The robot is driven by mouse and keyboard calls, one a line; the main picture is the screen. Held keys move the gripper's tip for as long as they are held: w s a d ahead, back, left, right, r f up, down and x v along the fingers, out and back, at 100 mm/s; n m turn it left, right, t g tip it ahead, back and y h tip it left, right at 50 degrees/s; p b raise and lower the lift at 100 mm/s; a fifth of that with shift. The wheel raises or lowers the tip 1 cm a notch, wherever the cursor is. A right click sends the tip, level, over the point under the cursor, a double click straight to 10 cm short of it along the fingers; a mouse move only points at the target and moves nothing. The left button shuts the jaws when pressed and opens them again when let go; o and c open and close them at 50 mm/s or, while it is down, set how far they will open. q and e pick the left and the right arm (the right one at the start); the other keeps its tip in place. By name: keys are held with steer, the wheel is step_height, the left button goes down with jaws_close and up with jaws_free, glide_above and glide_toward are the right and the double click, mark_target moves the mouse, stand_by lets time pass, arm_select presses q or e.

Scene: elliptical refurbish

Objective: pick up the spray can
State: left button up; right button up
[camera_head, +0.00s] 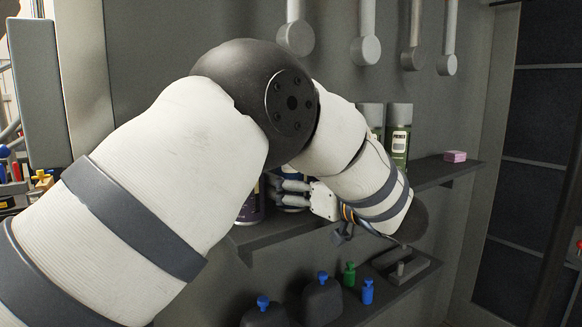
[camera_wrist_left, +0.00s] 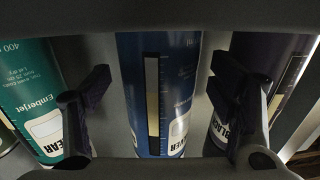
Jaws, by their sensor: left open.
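Several spray cans stand in a row on a grey wall shelf. In the left wrist view a blue can (camera_wrist_left: 160,85) is in the middle, with a teal can (camera_wrist_left: 40,100) to its left and a dark purple can (camera_wrist_left: 275,80) to its right. My left gripper (camera_wrist_left: 163,105) is open, one finger on each side of the blue can in the picture; I cannot tell whether either touches it. In the head view the left gripper (camera_head: 277,190) is at the shelf, in front of the blue can (camera_head: 293,207), mostly hidden. My right gripper is not in view.
Primer cans (camera_head: 398,140) and a pink box (camera_head: 455,156) stand further right on the shelf (camera_head: 290,230). Below are dark containers with blue caps (camera_head: 321,300), small green (camera_head: 349,275) and blue (camera_head: 367,292) bottles. Hanging tools (camera_head: 365,45) are above. My left arm hides much of the shelf.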

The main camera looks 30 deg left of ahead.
arm_select(q)
steer(key=shift+w+a+f, duration=0.1)
steer(key=shift+w+a, duration=0.1)
steer(key=shift+a, duration=0.35)
steer(key=c, duration=1.4)
